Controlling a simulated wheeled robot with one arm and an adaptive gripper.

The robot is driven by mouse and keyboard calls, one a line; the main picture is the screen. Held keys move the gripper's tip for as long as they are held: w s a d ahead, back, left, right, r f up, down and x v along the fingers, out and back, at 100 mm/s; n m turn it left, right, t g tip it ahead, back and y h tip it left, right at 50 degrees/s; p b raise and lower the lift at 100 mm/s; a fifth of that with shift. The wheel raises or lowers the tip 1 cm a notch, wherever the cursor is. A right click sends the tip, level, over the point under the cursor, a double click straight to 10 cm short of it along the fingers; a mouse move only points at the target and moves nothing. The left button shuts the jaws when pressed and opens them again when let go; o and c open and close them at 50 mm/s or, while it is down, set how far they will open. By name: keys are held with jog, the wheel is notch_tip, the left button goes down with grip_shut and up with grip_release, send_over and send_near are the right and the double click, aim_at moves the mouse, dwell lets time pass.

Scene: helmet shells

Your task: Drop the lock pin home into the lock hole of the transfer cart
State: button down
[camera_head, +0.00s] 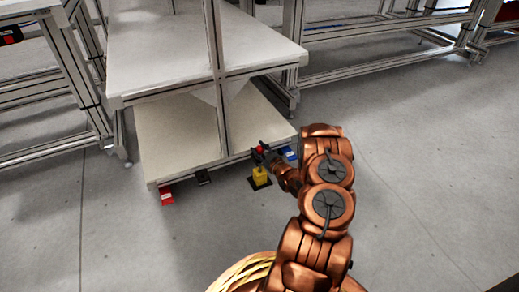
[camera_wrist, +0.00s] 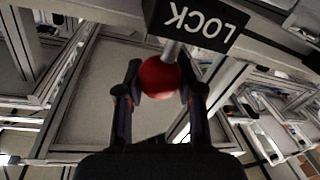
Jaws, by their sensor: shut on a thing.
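The transfer cart appears to be the two-level white frame; its lower deck (camera_head: 175,140) is in the head view. The lock pin's red ball knob (camera_head: 260,149) is at that deck's front edge. In the wrist view the knob (camera_wrist: 159,78) sits between the two fingers of my gripper (camera_wrist: 158,90), which is shut on it. The pin's grey shaft (camera_wrist: 172,50) runs from the knob to a black block (camera_wrist: 196,22) marked LOCK, upside down. The shaft's far end and the lock hole are hidden, so I cannot tell how deep the pin sits.
A yellow block (camera_head: 260,175) on a dark base stands below the knob. Red (camera_head: 167,195), black (camera_head: 203,178) and blue (camera_head: 289,154) pieces lie along the cart's front edge. The cart's upper deck (camera_head: 175,75) overhangs behind. Grey floor (camera_head: 420,150) at right is clear.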

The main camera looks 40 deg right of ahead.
jog(key=shift+f+b, duration=0.45)
jog(key=shift+f, duration=0.75)
jog(key=c, duration=0.7)
grip_release()
jog(key=shift+o, duration=0.2)
jog(key=s+a, duration=0.2)
jog(key=s, duration=0.9)
jog(key=shift+s, duration=0.4)
jog(key=shift+r, duration=0.15)
